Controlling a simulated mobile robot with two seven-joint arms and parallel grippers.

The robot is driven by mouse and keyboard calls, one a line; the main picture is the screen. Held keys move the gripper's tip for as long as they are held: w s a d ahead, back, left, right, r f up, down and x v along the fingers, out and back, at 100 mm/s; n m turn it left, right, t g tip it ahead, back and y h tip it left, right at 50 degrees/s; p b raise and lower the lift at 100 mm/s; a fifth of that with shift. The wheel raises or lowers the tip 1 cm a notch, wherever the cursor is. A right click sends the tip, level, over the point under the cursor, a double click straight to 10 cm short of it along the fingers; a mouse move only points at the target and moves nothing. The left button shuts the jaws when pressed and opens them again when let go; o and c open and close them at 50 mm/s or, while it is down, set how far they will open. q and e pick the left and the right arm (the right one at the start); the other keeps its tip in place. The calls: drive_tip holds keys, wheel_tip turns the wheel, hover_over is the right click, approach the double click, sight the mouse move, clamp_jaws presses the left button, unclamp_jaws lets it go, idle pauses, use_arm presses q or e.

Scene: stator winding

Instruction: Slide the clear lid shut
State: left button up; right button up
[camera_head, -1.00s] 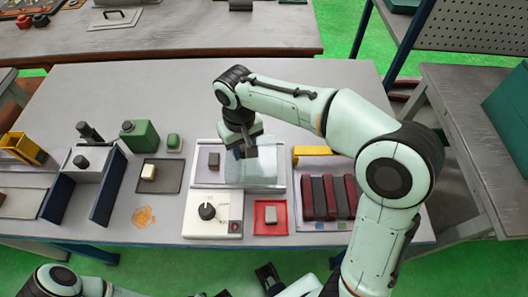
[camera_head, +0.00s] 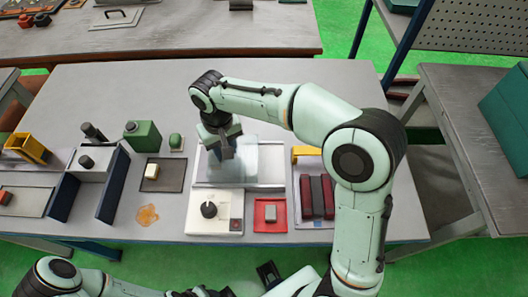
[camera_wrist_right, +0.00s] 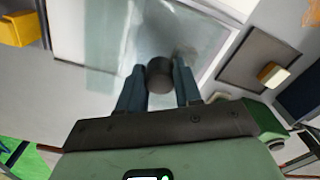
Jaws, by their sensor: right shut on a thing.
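The clear lid (camera_head: 240,160) is a see-through sheet over the white box (camera_head: 268,185) in the middle of the bench. A bare strip of the box shows along its front and right. The lid's dark round knob (camera_wrist_right: 159,75) stands between the fingers of my right gripper (camera_wrist_right: 160,88). The right gripper also shows in the head view (camera_head: 222,147), shut on the knob above the box's left half. The small grey block inside the box is hidden behind the gripper. Part of my left arm shows at the bottom left; its fingers are unclear at the lower edge.
In front of the box are a white dial unit (camera_head: 213,222) and a red tray (camera_head: 258,222) holding a grey block. A dark tray (camera_head: 163,182) lies left, near a green container (camera_head: 143,134).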

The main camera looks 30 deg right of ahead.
sight(211, 154)
drive_tip(key=shift+w+a+f+p, duration=0.15)
drive_tip(key=shift+w+a+p, duration=0.35)
drive_tip(key=shift+a, duration=0.4)
drive_tip(key=shift+w+a+f+p, duration=0.15)
drive_tip(key=shift+w+a+p, duration=0.35)
drive_tip(key=shift+a, duration=0.35)
drive_tip(key=o, duration=0.8)
drive_tip(key=shift+c, duration=0.2)
use_arm(q)
drive_tip(key=shift+w+r, duration=0.3)
drive_tip(key=shift+r, duration=0.35)
drive_tip(key=shift+w+r, duration=0.25)
drive_tip(key=shift+r, duration=0.35)
use_arm(e)
drive_tip(key=shift+w+r+p, duration=0.15)
drive_tip(key=shift+r+p, duration=0.25)
drive_tip(key=shift+r, duration=0.3)
drive_tip(key=shift+w+r+p, duration=0.15)
drive_tip(key=shift+r+p, duration=0.2)
drive_tip(key=shift+r, duration=0.3)
drive_tip(key=shift+r+p, duration=1)
drive_tip(key=shift+r, duration=0.9)
use_arm(q)
drive_tip(key=w+r, duration=0.1)
drive_tip(key=r, duration=0.1)
drive_tip(key=w+r, duration=0.2)
drive_tip(key=shift+w+r, duration=0.2)
drive_tip(key=shift+w, duration=0.1)
use_arm(e)
drive_tip(key=shift+a, duration=0.1)
